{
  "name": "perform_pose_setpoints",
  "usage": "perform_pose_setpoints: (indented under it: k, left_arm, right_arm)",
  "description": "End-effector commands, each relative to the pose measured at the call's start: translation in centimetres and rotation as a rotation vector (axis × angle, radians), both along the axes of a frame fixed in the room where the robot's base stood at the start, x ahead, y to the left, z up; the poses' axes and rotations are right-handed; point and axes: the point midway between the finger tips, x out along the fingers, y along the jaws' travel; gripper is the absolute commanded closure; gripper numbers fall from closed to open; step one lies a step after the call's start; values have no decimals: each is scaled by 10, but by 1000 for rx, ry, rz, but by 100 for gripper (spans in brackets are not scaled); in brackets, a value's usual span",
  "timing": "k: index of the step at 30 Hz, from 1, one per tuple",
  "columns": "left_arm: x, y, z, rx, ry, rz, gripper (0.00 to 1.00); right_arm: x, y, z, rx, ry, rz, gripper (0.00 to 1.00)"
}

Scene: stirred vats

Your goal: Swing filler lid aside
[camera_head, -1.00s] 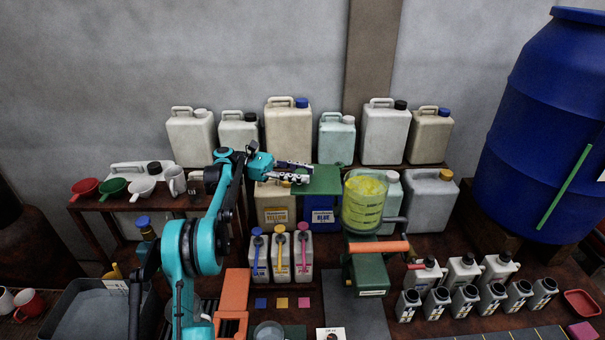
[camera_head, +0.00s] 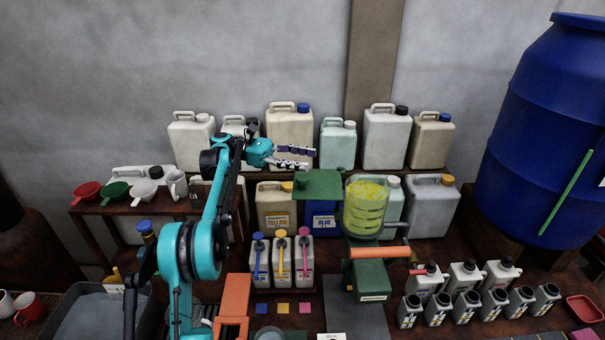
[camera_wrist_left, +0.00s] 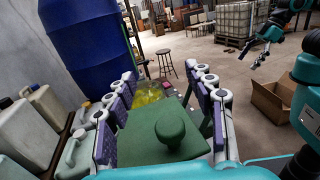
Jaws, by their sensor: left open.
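The filler lid (camera_head: 318,186) is a flat green plate to the left of the clear filler cylinder (camera_head: 366,222). The cylinder's top is uncovered and yellow material (camera_head: 367,190) shows inside. The lid and its round knob (camera_wrist_left: 170,130) are large in the left wrist view, with the yellow material (camera_wrist_left: 148,93) beyond.
Jerrycans (camera_head: 290,138) line the back shelf. Pump bottles (camera_head: 281,258) stand in front of the yellow and blue canisters. An orange handle (camera_head: 380,250) projects below the cylinder. Small bottles (camera_head: 465,300) stand at right, beside the large blue drum (camera_head: 540,130).

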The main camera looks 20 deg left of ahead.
Motion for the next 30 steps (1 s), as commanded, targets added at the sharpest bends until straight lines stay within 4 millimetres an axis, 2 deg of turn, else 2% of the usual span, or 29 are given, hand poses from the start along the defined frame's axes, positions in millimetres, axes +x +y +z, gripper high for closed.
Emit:
perform_pose_setpoints:
  k: [3, 7, 23, 26, 30]
  left_arm:
    - [0, 0, 20, 0, 0, 0, 46]
    - [0, 1, 31, 0, 0, 0, 46]
    - [-1, -2, 34, 5, -3, 2, 46]
    - [-3, -14, 30, 43, -25, 14, 46]
    - [-15, -52, 14, 186, -115, 48, 46]
  right_arm:
    - [0, 0, 0, 0, 0, 0, 14]
    - [0, 0, 0, 0, 0, 0, 14]
    - [0, 0, -1, 0, 0, 0, 14]
    - [0, 0, -6, 0, 0, 0, 14]
    - [0, 0, -20, 0, 0, 0, 14]
